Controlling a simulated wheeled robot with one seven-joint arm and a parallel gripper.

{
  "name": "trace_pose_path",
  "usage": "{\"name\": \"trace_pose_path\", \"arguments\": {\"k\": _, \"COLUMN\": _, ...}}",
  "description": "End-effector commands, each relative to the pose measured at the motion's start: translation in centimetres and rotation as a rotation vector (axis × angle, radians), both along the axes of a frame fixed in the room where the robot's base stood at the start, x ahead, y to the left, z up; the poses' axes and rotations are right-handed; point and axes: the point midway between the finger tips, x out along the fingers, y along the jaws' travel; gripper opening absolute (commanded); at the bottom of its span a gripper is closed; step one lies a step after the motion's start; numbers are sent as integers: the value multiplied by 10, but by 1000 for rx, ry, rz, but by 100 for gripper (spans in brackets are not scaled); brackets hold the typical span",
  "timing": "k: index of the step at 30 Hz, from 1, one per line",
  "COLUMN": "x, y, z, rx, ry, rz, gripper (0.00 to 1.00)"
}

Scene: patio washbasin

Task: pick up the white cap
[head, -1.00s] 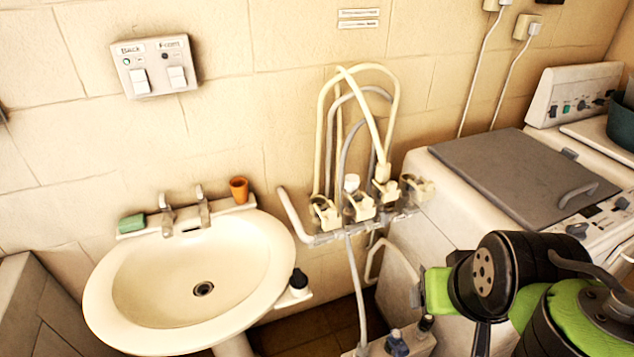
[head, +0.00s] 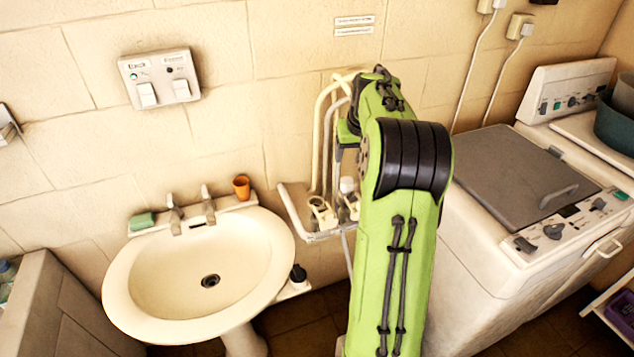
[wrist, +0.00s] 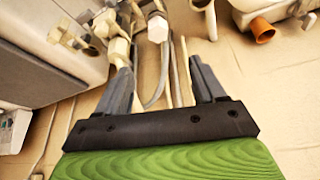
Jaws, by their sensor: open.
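The white cap (head: 347,185) shows beside the left edge of my green arm in the head view, among the pale taps on the wall pipe. In the wrist view, what looks like the same white cap (wrist: 158,28) lies beyond the fingertips, roughly in line with the gap between them. My gripper (wrist: 160,66) is open, its two dark fingers apart with nothing held between them. A hose and pipes show behind the gap. In the head view my gripper is hidden by my arm.
Pale taps (head: 322,212) and upright hoses (head: 319,140) crowd the cap. The washbasin (head: 165,275) stands left, with an orange cup (head: 241,187) and green soap (head: 142,221) on its ledge. The washing machine (head: 490,240) stands right.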

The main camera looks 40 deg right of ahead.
Motion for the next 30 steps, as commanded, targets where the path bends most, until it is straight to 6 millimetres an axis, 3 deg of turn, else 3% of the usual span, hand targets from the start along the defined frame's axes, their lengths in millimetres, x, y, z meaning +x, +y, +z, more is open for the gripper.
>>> {"name": "trace_pose_path", "arguments": {"k": 12, "x": 29, "y": -18, "z": -87, "rx": 3, "ry": 3, "rz": 2, "gripper": 69}}
{"name": "trace_pose_path", "arguments": {"k": 17, "x": 35, "y": -22, "z": -103, "rx": 3, "ry": 3, "rz": 0, "gripper": 69}}
{"name": "trace_pose_path", "arguments": {"k": 24, "x": 49, "y": -32, "z": -141, "rx": 2, "ry": 1, "rz": 0, "gripper": 69}}
{"name": "trace_pose_path", "arguments": {"k": 30, "x": 51, "y": -33, "z": -144, "rx": 0, "ry": 0, "rz": 1, "gripper": 69}}
